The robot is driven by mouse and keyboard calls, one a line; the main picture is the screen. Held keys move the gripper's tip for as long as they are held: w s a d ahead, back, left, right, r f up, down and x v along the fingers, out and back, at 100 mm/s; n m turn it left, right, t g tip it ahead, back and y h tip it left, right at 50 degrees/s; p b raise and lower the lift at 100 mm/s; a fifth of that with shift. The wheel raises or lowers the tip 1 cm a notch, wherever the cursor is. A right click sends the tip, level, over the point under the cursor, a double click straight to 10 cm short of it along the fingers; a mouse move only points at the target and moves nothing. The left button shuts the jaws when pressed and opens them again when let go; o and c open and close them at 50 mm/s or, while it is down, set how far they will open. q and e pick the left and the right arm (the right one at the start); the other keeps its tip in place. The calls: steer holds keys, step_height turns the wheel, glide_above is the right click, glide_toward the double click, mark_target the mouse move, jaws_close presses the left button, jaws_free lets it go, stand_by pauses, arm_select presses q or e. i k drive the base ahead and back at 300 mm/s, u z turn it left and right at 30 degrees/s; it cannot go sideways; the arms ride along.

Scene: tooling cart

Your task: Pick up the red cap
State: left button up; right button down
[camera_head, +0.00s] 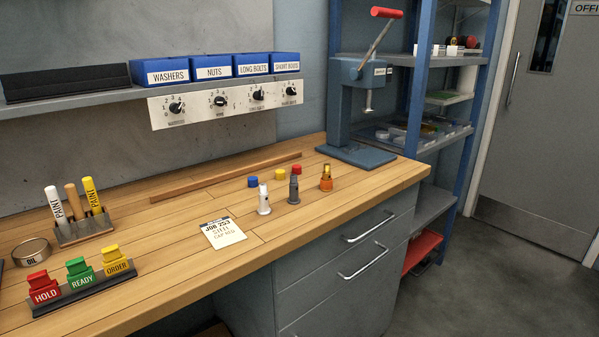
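The red cap (296,170) is a small red cylinder on the wooden bench top (190,220), right of the middle. It is behind the dark grey fitting (294,190), whose top reaches close to it in the picture. The yellow cap (279,174) and the blue cap (253,181) stand to its left in a loose row. In front of the caps stand a white fitting (263,199), the grey fitting and an orange fitting (326,178). Neither of my grippers shows in the head view.
A job card (223,232) lies left of the fittings. A wooden strip (230,174) lies behind the caps. A blue press (350,120) with a red handle stands at the back right. A marker rack (82,229) and a HOLD/READY/ORDER tag rack (85,292) stand on the left.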

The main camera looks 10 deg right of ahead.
mark_target(297, 168)
steer(key=z, duration=1.4)
steer(key=i, duration=0.75)
steer(key=u, duration=2.25)
